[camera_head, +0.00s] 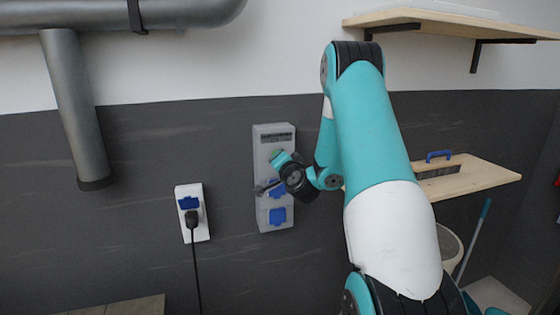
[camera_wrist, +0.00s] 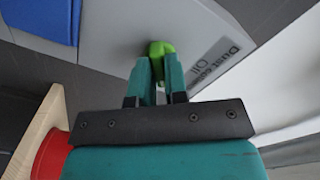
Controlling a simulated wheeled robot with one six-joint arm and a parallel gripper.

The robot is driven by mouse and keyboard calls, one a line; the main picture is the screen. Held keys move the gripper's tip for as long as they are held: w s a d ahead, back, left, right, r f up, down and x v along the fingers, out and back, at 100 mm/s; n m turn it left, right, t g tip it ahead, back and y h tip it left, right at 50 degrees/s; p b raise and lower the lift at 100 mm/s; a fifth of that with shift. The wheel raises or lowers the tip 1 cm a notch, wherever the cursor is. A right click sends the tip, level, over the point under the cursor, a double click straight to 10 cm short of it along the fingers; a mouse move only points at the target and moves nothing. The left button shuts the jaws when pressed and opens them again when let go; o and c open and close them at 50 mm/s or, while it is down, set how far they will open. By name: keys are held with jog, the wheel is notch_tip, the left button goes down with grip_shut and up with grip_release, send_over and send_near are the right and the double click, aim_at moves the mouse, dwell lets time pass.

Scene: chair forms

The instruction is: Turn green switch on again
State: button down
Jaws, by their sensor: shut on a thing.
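A grey switch box (camera_head: 272,142) is mounted on the dark wall panel in the head view, with blue covers (camera_head: 277,216) on its lower part. In the wrist view, the green switch (camera_wrist: 161,49) sticks out of the grey box face (camera_wrist: 112,35), beside printed lettering. My gripper (camera_wrist: 160,65) is shut on the green switch, with its teal fingertips on either side of it. In the head view, my gripper (camera_head: 277,158) is at the upper part of the box and hides most of the switch there.
A white socket (camera_head: 201,226) with a black plug and cable (camera_head: 196,270) is left of the box. Grey pipes (camera_head: 75,105) run at upper left. Wooden shelves (camera_head: 470,183) are at right, one holding a blue-handled tool (camera_head: 438,157). A bucket (camera_head: 449,246) stands below.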

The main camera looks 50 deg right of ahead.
jog(key=shift+m+p, duration=0.45)
jog(key=shift+m, duration=3.65)
jog(key=c, duration=1.1)
grip_release()
jog(key=shift+c, duration=0.2)
